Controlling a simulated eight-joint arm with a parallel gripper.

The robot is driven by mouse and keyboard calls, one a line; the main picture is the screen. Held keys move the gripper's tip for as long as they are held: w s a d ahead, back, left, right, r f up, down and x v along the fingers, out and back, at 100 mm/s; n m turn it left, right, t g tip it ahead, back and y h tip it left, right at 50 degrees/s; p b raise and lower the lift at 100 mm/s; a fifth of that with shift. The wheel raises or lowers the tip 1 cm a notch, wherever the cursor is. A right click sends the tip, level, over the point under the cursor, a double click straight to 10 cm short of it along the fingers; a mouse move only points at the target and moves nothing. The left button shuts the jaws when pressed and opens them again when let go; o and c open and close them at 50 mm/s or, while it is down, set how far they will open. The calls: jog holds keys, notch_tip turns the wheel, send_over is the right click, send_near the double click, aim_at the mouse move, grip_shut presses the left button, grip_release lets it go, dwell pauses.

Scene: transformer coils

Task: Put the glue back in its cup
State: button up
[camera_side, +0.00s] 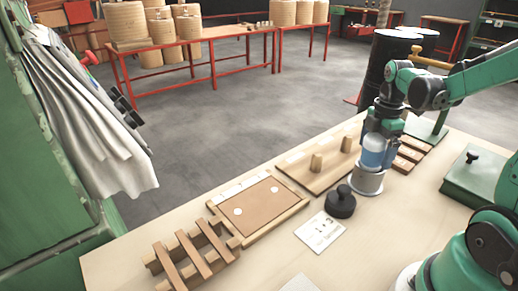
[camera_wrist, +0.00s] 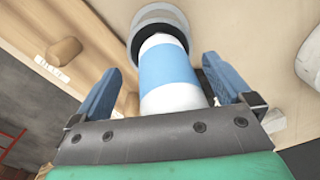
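The glue is a white bottle with a blue band (camera_wrist: 168,66), upright in the wrist view. It also shows in the side view (camera_side: 374,152), below my wrist. Its lower end is within the rim of a grey cup (camera_wrist: 155,20), which stands on the table in the side view (camera_side: 367,183). How deep the bottle sits is hidden. My gripper (camera_wrist: 161,64) has one blue finger on each side of the bottle. A gap shows between the left finger and the bottle; the right finger is very close to it. The fingers look open.
A black knobbed weight (camera_side: 340,204) and a white card (camera_side: 320,232) are near the cup. A wooden board with pegs (camera_side: 318,175) lies left of it. A framed tray (camera_side: 258,207) and a slatted rack (camera_side: 190,255) are farther left. A green block (camera_side: 480,180) is at right.

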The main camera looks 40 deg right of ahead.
jog(key=shift+r, duration=2.8)
